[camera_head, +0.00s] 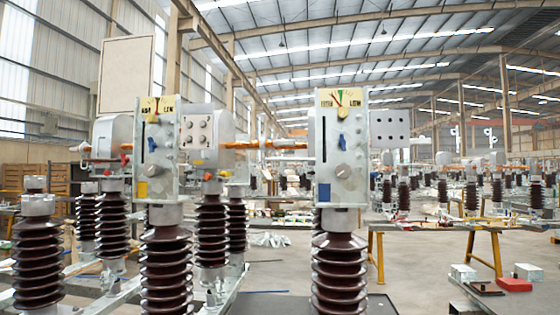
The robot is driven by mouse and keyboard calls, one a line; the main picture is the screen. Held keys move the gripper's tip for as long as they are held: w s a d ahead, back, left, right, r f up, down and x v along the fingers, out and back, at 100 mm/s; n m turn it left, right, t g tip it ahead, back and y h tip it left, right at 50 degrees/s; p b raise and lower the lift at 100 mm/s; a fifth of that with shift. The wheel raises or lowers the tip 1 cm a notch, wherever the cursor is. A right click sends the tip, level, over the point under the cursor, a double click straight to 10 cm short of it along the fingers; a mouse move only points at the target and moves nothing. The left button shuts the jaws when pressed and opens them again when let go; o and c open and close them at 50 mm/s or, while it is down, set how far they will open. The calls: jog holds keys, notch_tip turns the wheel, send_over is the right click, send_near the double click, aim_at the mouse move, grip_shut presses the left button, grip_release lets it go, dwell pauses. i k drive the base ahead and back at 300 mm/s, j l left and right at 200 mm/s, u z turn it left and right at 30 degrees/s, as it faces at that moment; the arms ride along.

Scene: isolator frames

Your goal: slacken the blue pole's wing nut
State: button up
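The blue pole (340,262) is the right one of the two nearest brown ribbed insulator columns. A small blue winged piece (342,142), which looks like the wing nut, sits mid-plate, right of a dark vertical slot. A round grey knob (343,171) is below it, and a yellow dial (340,98) marked LOW is on top. How tight the nut is cannot be told. My gripper is not in view.
An orange rod (265,145) runs between the two heads. A table with yellow legs (497,250) and a red box (514,285) are at right.

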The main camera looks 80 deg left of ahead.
aim_at(342, 142)
jog(key=u, duration=1.8)
